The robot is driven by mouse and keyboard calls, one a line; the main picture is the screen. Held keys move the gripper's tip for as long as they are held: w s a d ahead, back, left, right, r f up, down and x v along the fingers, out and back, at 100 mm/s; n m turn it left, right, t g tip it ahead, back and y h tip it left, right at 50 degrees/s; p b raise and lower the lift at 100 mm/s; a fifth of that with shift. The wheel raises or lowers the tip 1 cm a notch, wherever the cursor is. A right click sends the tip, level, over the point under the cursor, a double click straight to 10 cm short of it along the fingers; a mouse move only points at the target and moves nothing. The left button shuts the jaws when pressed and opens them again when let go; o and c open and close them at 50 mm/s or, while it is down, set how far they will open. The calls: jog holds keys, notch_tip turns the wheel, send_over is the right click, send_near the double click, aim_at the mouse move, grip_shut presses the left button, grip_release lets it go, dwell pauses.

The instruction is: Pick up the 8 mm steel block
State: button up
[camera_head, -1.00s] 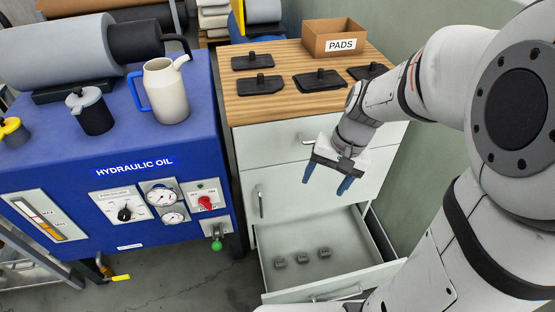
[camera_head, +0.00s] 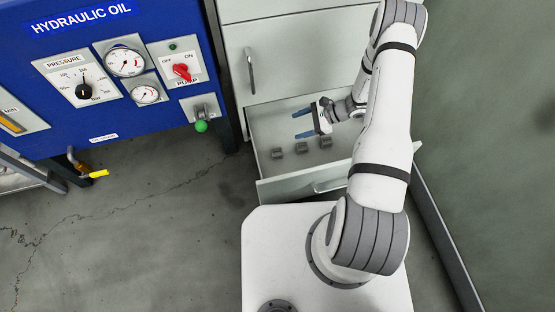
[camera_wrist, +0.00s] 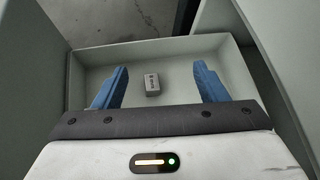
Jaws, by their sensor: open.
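Three small grey blocks lie in a row on the floor of the open drawer: a left one (camera_head: 277,153), a middle one (camera_head: 302,147) and a right one (camera_head: 325,141). Their markings are too small to read in the head view. In the wrist view one grey block (camera_wrist: 152,85) shows between and beyond my fingers; it bears a dark marking that I cannot read surely. My gripper (camera_head: 304,123) is open and empty, its blue fingers apart, over the drawer and touching no block. The open fingers also show in the wrist view (camera_wrist: 161,70).
The drawer's front wall (camera_head: 315,181) and side walls enclose the blocks. The cabinet face (camera_head: 290,60) rises behind. The blue hydraulic unit (camera_head: 100,105) with a green-knobbed valve (camera_head: 201,126) stands left. Open floor lies at lower left; a green wall is at right.

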aim_at(279, 152)
jog(key=f+m+b, duration=0.1)
jog(key=f, duration=0.4)
jog(key=s+f+m+t+b, duration=0.1)
jog(key=f, duration=0.4)
jog(key=s+f+m+b, duration=0.1)
jog(key=f, duration=0.4)
jog(key=shift+s+a+m+t, duration=0.1)
jog(key=shift+m+t, duration=0.2)
jog(key=shift+t, duration=0.1)
jog(key=b+x, duration=0.1)
jog(key=x, duration=0.1)
jog(key=b+x, duration=0.1)
jog(key=x, duration=0.1)
jog(key=b+x, duration=0.1)
jog(key=x, duration=0.2)
jog(key=shift+a+r, duration=0.2)
jog(key=shift+a, duration=0.05)
jog(key=shift+c, duration=0.6)
grip_shut()
